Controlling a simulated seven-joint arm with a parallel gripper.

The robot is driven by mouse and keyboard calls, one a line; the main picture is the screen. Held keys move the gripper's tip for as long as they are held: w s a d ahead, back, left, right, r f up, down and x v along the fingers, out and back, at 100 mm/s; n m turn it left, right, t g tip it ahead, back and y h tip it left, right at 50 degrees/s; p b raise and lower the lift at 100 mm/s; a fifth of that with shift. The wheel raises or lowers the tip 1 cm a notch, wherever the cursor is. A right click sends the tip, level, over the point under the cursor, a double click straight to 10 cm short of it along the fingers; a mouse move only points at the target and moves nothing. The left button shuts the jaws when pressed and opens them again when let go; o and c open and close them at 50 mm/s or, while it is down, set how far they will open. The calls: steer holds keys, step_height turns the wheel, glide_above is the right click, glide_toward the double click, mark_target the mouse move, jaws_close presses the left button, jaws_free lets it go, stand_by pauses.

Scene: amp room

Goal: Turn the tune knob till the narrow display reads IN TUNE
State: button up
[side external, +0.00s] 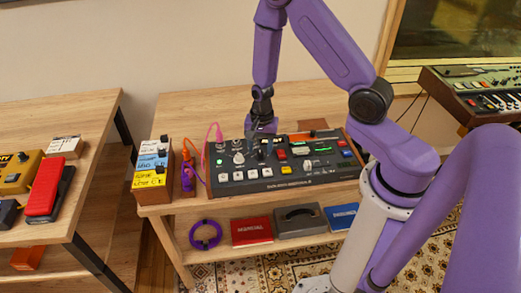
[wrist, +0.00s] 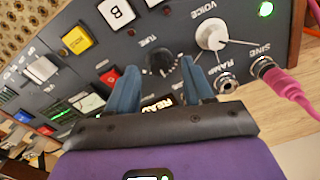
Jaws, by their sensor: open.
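The dark tune knob (wrist: 161,60), beside its TUNE label, sits on the black console (side external: 285,182). My gripper (wrist: 159,64) is open, with its two blue fingertips on either side of the knob in the wrist view. A gap shows between the knob and each finger; I cannot tell how deep the tips reach. In the side view my gripper (side external: 261,135) points down over the console's left half and largely hides the knob. A small lit display (wrist: 158,101) shows between the fingers, partly covered by my gripper; its lettering is not fully readable.
A white VOICE knob (wrist: 211,35) stands close beside one finger. A pink cable (wrist: 285,92) plugs in near it. Red (wrist: 109,77), yellow and white buttons lie on the other side. A box with coloured labels (side external: 153,172) stands left of the console.

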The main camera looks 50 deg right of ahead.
steer(key=shift+f, duration=0.8)
jaws_close()
